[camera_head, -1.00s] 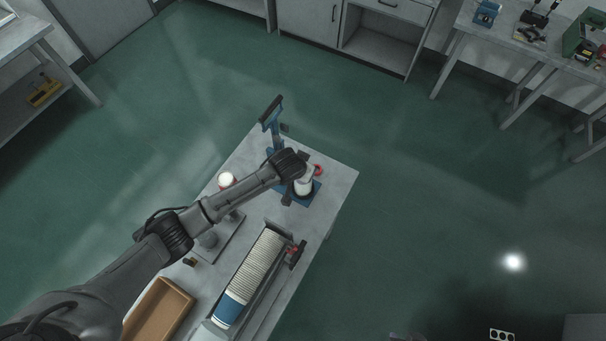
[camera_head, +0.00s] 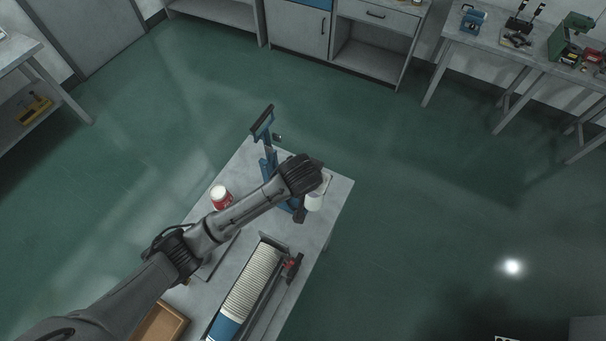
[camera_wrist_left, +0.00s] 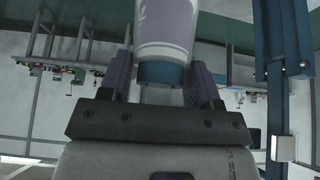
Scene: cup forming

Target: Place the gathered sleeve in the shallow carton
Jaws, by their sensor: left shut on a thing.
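My left gripper (camera_head: 310,189) is over the far right of the bench and shut on a white cup (camera_head: 314,202). In the left wrist view the pale cup (camera_wrist_left: 166,32), with a blue-grey lower end, rises between the fingers (camera_wrist_left: 160,78). The sleeve, a long row of nested white cups (camera_head: 253,277) with a blue near end (camera_head: 224,329), lies in a metal trough. The shallow carton (camera_head: 163,323), brown and open, is at the lower left, partly cut off by the frame and covered by my arm. My right gripper is out of view.
A blue lever press (camera_head: 265,130) stands at the bench's far end; its post (camera_wrist_left: 276,70) is right of the fingers. A red jar with a white lid (camera_head: 220,196) is left of my forearm. A dark red-tipped part (camera_head: 292,267) sits beside the trough.

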